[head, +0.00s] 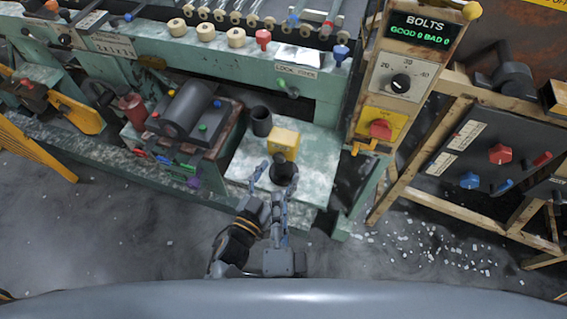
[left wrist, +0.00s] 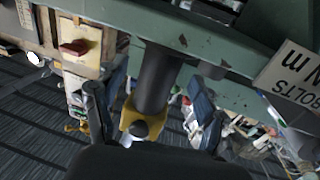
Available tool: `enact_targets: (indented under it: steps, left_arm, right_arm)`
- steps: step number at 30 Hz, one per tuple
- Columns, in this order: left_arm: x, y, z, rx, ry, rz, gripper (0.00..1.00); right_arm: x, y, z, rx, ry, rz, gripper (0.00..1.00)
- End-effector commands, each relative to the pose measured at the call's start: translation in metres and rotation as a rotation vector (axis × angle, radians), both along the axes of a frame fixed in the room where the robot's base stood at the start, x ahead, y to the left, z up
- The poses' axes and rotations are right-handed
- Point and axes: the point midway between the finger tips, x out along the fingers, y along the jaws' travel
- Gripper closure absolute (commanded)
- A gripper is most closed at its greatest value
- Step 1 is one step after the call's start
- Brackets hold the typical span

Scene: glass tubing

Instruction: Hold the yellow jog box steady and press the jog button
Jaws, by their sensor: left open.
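The yellow jog box (head: 284,140) stands on a pale green shelf (head: 312,150); no button can be made out on it in the head view. My left gripper (head: 276,178) is open just in front of the box, at the shelf's front edge. A dark round piece (head: 286,170) shows between its fingers; whether they touch it is unclear. In the left wrist view my open fingers (left wrist: 150,112) frame a dark cylinder (left wrist: 157,78) and a yellow part with a grey knob (left wrist: 136,126). I cannot make out my right gripper.
A dark cup (head: 262,121) stands left of the box. A bench with a grey cylinder (head: 186,108) and coloured knobs is further left. The shelf's right part is clear.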

Motion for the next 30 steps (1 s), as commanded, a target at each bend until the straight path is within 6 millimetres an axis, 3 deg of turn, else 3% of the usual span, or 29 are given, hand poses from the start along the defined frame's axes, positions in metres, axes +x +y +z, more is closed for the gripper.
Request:
enact_targets:
  steps: [8, 19, 27, 30]
  left_arm:
    - [0.029, -0.015, 0.000, 0.000, 0.000, 0.000, 0.29]
    - [0.033, -0.017, 0.000, 0.001, 0.002, 0.000, 0.29]
    - [0.033, -0.017, 0.000, 0.000, 0.001, 0.000, 0.84]
    - [0.033, -0.017, 0.000, 0.000, 0.001, 0.000, 1.00]
  right_arm:
    - [0.000, 0.000, 0.000, 0.000, 0.000, 0.000, 0.62]
    - [0.000, 0.000, 0.000, 0.000, 0.000, 0.000, 0.62]
    - [0.000, 0.000, 0.000, 0.000, 0.000, 0.000, 0.62]
    - [0.000, 0.000, 0.000, 0.000, 0.000, 0.000, 0.64]
